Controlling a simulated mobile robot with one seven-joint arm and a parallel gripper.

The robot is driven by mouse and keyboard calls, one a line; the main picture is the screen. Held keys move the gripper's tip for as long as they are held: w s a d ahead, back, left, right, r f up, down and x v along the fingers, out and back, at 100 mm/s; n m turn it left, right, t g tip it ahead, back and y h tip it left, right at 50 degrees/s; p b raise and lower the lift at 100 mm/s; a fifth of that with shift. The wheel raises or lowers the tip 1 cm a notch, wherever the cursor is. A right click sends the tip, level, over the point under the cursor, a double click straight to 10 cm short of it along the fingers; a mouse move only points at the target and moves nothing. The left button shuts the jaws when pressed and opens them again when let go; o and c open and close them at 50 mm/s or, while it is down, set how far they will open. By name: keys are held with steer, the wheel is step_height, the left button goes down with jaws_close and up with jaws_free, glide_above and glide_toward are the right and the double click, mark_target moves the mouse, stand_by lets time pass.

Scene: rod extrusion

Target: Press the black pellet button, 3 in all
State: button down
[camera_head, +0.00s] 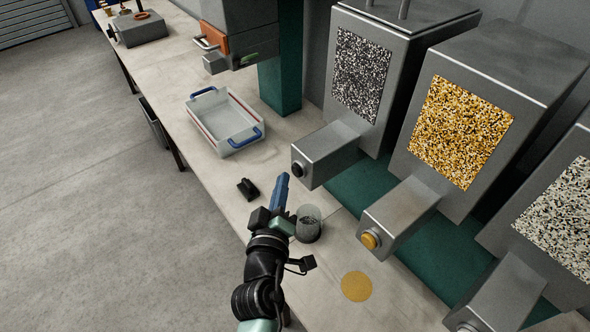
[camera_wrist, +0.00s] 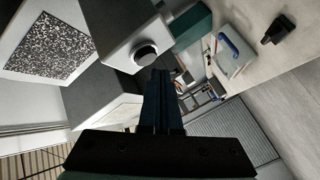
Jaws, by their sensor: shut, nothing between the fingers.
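The black pellet button (camera_head: 298,168) is a round dark knob on the front of the grey spout box of the black-and-white pellet dispenser (camera_head: 401,50). In the wrist view the button (camera_wrist: 145,55) shows as a dark disc in a pale ring, just above and left of my fingertips. My gripper (camera_head: 281,181) has blue fingers shut with nothing between them. The fingertips are close in front of the button, and I cannot tell that they touch it. A clear cup (camera_head: 308,224) with dark contents stands on the bench beside my gripper, partly hidden by it.
A yellow pellet dispenser (camera_head: 463,130) with a yellow button (camera_head: 370,239) and a white pellet dispenser (camera_head: 560,220) stand to the right. A yellow disc (camera_head: 356,286) lies on the bench. A small black object (camera_head: 247,188) and a blue-handled tray (camera_head: 225,121) lie beyond my gripper.

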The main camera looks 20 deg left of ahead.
steer(key=shift+w+d, duration=0.3)
steer(key=shift+w, duration=0.05)
steer(key=shift+w+d+p, duration=0.35)
steer(key=shift+w, duration=0.05)
stand_by(1.2)
steer(key=shift+s, duration=0.1)
steer(key=shift+s+a+b, duration=0.55)
steer(key=shift+s+a, duration=0.05)
steer(key=shift+s, duration=0.05)
steer(key=s+a+b, duration=0.1)
steer(key=s, duration=0.1)
steer(key=s+a+b, duration=0.2)
stand_by(0.4)
